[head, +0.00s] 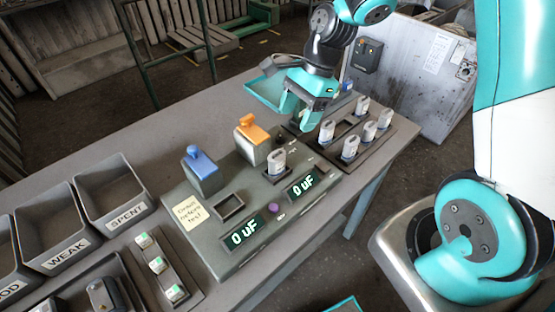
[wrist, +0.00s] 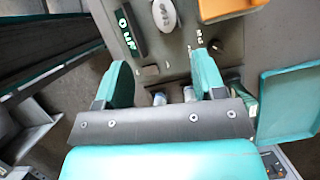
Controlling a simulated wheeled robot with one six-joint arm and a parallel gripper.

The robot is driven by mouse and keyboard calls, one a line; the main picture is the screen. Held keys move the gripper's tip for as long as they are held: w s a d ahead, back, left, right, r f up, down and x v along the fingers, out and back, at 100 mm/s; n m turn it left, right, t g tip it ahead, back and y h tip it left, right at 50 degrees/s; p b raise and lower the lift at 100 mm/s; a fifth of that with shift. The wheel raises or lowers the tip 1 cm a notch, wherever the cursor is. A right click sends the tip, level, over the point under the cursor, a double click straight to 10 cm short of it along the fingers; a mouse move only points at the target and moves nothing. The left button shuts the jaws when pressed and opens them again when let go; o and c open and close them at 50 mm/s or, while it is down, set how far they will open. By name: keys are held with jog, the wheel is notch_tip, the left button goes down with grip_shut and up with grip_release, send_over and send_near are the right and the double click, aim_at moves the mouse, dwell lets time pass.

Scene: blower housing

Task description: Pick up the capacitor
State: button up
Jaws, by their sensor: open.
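Several pale grey capacitors with oval tops are in view. One capacitor (head: 277,161) stands upright at the tester (head: 235,215), in front of the orange lever; it also shows at the top of the wrist view (wrist: 164,15). The others, such as the capacitor (head: 350,148), stand in a dark rack (head: 345,165) on the right. The task does not say which is meant. My gripper (head: 299,114) is open and empty, above the table between the tester and the rack. In the wrist view my gripper (wrist: 164,72) points down with its teal fingers apart; small parts below it are partly hidden.
A blue lever (head: 201,165) and an orange lever (head: 252,135) rise from the tester, beside two displays reading 0 uF. A teal tray (head: 262,95) lies behind my gripper. Bins marked WEAK (head: 67,247) and SPENT (head: 125,213) stand at the left.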

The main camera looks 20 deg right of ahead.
aim_at(278, 155)
jog(key=p+x, duration=0.1)
jog(key=x, duration=0.6)
jog(key=shift+w+p+x, duration=0.15)
jog(key=shift+p+x, duration=0.4)
jog(key=shift+x, duration=0.75)
jog(key=shift+w+p+x, duration=0.15)
jog(key=shift+p+x, duration=0.4)
jog(key=shift+x, duration=0.8)
jog(key=shift+a, duration=0.1)
jog(key=shift+c, duration=0.3)
jog(key=c, duration=0.9)
